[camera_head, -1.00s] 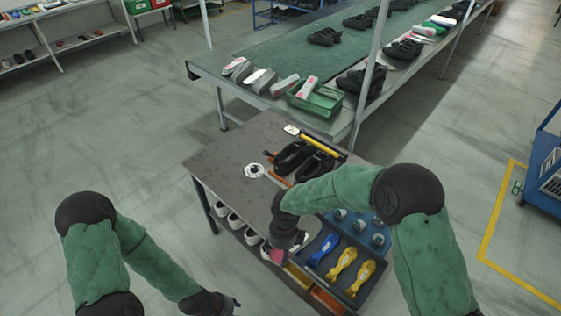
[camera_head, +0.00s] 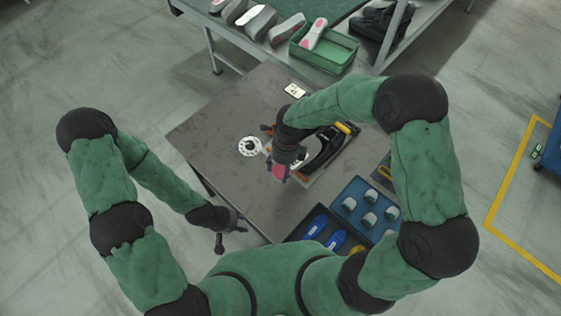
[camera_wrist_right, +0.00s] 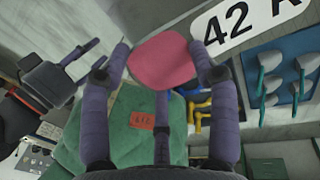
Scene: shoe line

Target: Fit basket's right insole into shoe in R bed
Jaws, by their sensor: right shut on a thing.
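My right gripper (camera_head: 281,172) is shut on an insole over the bench, in front of the black shoes. A black shoe (camera_head: 327,143) lies on the bench to the right of my right gripper; my arm and gripper hide much of the shoe area. Whether the insole touches a shoe cannot be told. The green basket (camera_head: 345,55) holds another insole (camera_head: 314,34). My left gripper (camera_head: 231,237) is open and empty by the bench's front edge.
The bench (camera_head: 215,115) has clear room on its left. A white dial-like disc (camera_head: 249,146) lies on it. A blue tray (camera_head: 352,217) with several grey-white pieces and blue tools (camera_head: 315,226) are at the front right.

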